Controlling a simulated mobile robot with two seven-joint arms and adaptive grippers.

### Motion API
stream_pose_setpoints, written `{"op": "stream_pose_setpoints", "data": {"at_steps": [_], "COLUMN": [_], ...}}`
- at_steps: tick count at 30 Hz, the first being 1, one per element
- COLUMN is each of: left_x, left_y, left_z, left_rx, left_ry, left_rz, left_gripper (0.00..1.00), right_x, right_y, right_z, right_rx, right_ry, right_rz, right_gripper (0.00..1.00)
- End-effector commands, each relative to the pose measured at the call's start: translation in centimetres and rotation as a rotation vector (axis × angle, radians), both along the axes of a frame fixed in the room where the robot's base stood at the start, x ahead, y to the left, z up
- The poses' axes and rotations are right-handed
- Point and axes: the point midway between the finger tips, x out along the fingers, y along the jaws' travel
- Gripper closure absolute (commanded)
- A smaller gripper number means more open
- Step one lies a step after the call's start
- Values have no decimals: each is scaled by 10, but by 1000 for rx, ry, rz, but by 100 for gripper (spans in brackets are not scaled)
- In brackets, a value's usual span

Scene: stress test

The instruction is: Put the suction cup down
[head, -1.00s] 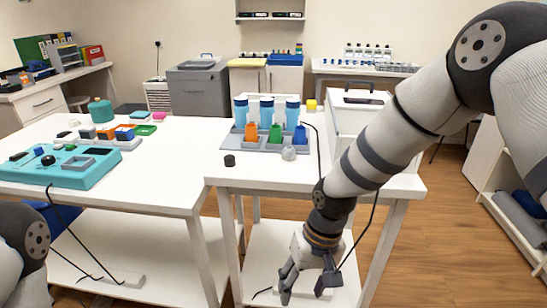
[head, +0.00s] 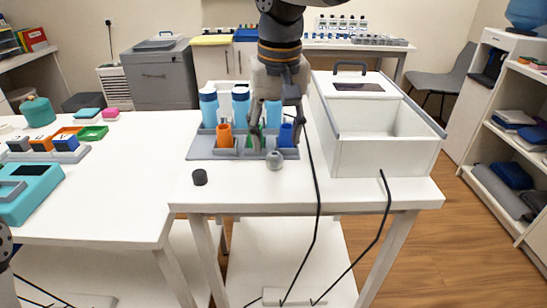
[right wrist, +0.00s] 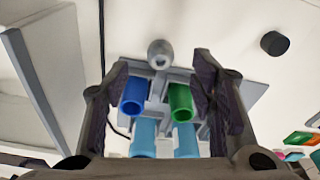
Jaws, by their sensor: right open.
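I cannot tell for sure which object is the suction cup. A small grey rounded piece with a hole in its top (head: 274,160) stands at the front edge of the grey tray (head: 203,146); it also shows in the right wrist view (right wrist: 160,52). A short black cylinder (head: 200,177) stands on the white table; the wrist view shows it too (right wrist: 275,43). My right gripper (head: 272,137) is open and empty, pointing down over the tray. In the wrist view, a blue cup (right wrist: 135,97) and a green cup (right wrist: 181,102) appear between its fingers (right wrist: 161,62).
An orange cup (head: 225,135) and light-blue bottles (head: 209,108) stand on the tray, close to the gripper. A white open box (head: 385,155) is to the right. Black cables hang over the table's front.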

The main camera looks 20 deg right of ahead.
Motion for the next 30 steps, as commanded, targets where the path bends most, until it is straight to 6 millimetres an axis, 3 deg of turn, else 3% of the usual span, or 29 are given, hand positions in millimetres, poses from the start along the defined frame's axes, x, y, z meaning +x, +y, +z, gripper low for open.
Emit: {"op": "stream_pose_setpoints", "data": {"at_steps": [7, 15, 16, 21, 30], "left_x": [-2, -2, -2, -2, -2], "left_y": [0, 0, 0, 0, 0], "left_z": [-2, -2, -2, -2, -2], "left_rx": [0, 0, 0, 0, 0], "left_ry": [7, 6, 6, 6, 7], "left_rz": [0, 0, 0, 0, 0], "left_gripper": [53, 53, 53, 53, 53], "right_x": [8, 9, 9, 9, 9], "right_y": [0, 0, 0, 0, 0], "right_z": [-44, -52, -52, -51, -51], "right_rx": [1, 1, 0, 0, 0], "right_ry": [2, -3, -3, -2, -2], "right_rz": [1, 1, 1, 1, 1], "right_gripper": [49, 49, 51, 87, 87]}}
